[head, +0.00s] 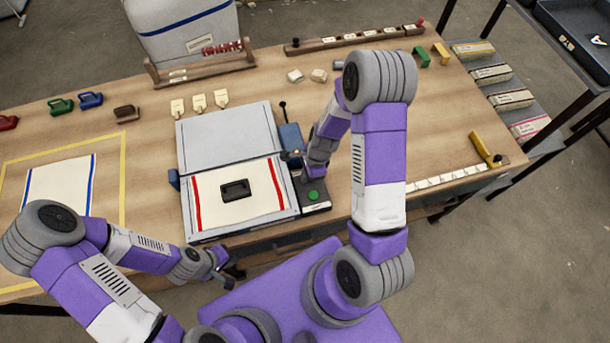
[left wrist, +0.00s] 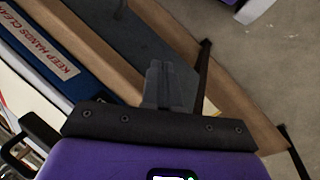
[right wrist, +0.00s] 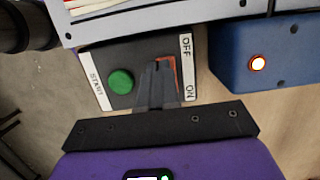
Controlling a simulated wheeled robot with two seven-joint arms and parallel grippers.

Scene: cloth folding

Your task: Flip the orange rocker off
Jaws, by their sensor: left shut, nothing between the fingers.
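The orange rocker (right wrist: 172,72) is on a dark control box (right wrist: 125,50), between OFF and ON labels, and is partly hidden behind my right fingers. A green START button (right wrist: 121,81) is beside it. My right gripper (right wrist: 157,68) is shut, its tips over the rocker; I cannot tell whether they touch it or which way the rocker is tipped. In the head view the control box (head: 318,207) stands right of the press, and my right gripper (head: 305,177) hides the rocker. My left gripper (head: 231,284) is shut and empty at the table's front edge; its fingers show in the left wrist view (left wrist: 160,68).
A blue box (right wrist: 235,50) with a lit orange lamp (right wrist: 257,62) is close beside the control box. The grey press (head: 222,138) holds a red-striped cloth (head: 260,206) with a dark handled piece (head: 235,189) on it. A yellow-taped area (head: 124,165) is at left.

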